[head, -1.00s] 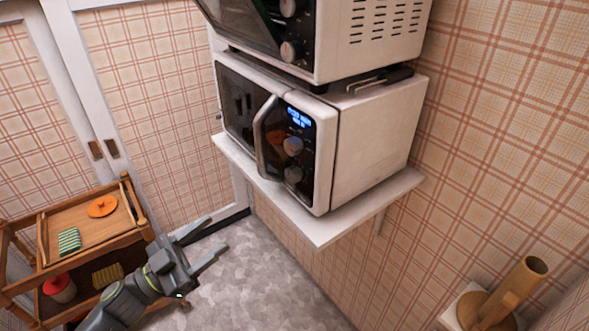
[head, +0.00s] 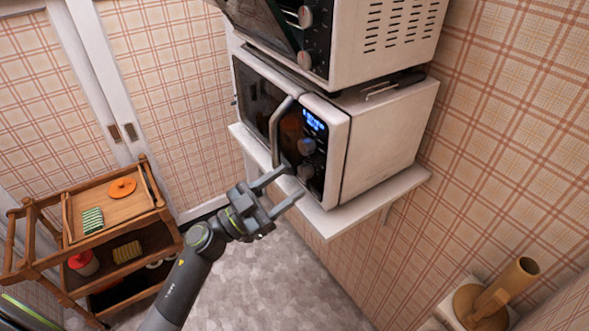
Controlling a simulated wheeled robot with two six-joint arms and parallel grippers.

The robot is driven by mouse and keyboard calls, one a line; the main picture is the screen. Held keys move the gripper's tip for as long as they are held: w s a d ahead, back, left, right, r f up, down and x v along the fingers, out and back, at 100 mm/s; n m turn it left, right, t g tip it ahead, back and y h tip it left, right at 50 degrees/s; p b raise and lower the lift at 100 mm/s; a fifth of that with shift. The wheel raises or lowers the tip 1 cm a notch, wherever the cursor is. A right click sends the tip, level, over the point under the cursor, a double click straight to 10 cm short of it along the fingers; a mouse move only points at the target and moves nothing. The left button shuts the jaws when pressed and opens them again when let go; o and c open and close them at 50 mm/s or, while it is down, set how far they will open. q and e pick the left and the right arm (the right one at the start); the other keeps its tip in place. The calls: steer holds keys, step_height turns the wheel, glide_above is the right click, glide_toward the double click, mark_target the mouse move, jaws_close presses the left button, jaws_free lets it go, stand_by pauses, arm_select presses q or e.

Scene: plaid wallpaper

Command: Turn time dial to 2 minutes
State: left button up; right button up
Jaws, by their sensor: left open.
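The white microwave (head: 385,150) sits on a white wall shelf, with its door shut. Its black panel has a lit blue display (head: 314,122), an upper round dial (head: 306,147) and a lower round dial (head: 305,172). The labels are too small to read, so I cannot tell which is the time dial or its setting. My left gripper (head: 291,181) is open and empty, its fingers pointing at the lower part of the panel. Its fingertips lie close to the lower dial in the picture; contact cannot be told. My right gripper is not in view.
The microwave's curved handle (head: 279,130) juts out left of the dials. A toaster oven (head: 385,45) stands on top. The shelf edge (head: 330,228) runs below. A wooden cart (head: 75,258) stands at left; a wooden holder (head: 492,300) is at lower right.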

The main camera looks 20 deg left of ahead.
mark_target(306, 171)
arm_select(q)
steer(key=shift+x, duration=1.5)
steer(key=c, duration=1)
